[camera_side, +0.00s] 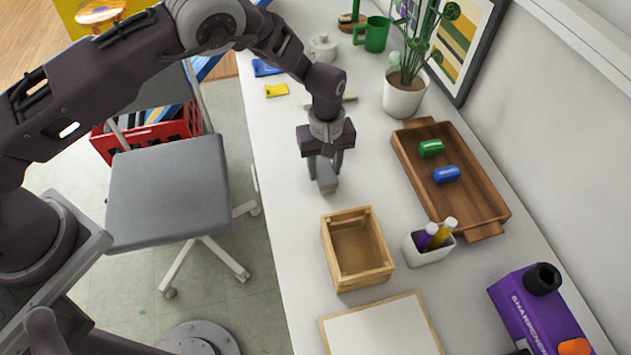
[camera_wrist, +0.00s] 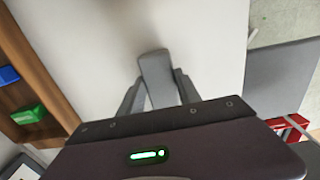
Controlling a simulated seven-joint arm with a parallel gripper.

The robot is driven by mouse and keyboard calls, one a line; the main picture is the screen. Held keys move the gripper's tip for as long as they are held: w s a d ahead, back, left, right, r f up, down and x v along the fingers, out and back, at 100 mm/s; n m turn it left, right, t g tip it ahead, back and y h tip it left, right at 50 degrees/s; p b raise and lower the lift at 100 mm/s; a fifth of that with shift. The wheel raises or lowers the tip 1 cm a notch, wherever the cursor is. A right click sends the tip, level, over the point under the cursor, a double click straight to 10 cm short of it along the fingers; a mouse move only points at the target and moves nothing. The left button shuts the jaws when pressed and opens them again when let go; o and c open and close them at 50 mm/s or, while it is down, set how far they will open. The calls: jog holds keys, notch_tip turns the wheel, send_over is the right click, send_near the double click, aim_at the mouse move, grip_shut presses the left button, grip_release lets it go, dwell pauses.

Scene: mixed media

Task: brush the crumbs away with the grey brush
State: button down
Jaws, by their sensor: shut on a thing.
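My gripper (camera_side: 324,170) is shut on the grey brush (camera_side: 327,184), a small grey block that points down toward the white table (camera_side: 290,215). In the wrist view the brush (camera_wrist: 156,72) sticks out from between the fingers of my gripper (camera_wrist: 160,92). I cannot tell whether its lower end touches the table. No crumbs can be made out in either view; the wrist view shows only a soft dark smudge or shadow beyond the brush.
An open wooden box (camera_side: 358,250) stands just in front of my gripper. A wooden tray (camera_side: 480,205) with a green and a blue block lies right. A white pen cup (camera_side: 427,249), a potted plant (camera_side: 403,97) and a purple sharpener (camera_side: 540,310) stand nearby. A chair (camera_side: 168,185) is left.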

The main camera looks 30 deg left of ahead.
jog(key=shift+s+d+f, duration=0.1)
jog(key=shift+s+d, duration=1.45)
jog(key=shift+s, duration=0.05)
jog(key=shift+w+a, duration=1.55)
jog(key=shift+a, duration=0.05)
jog(key=shift+r, duration=1)
jog(key=shift+r, duration=0.1)
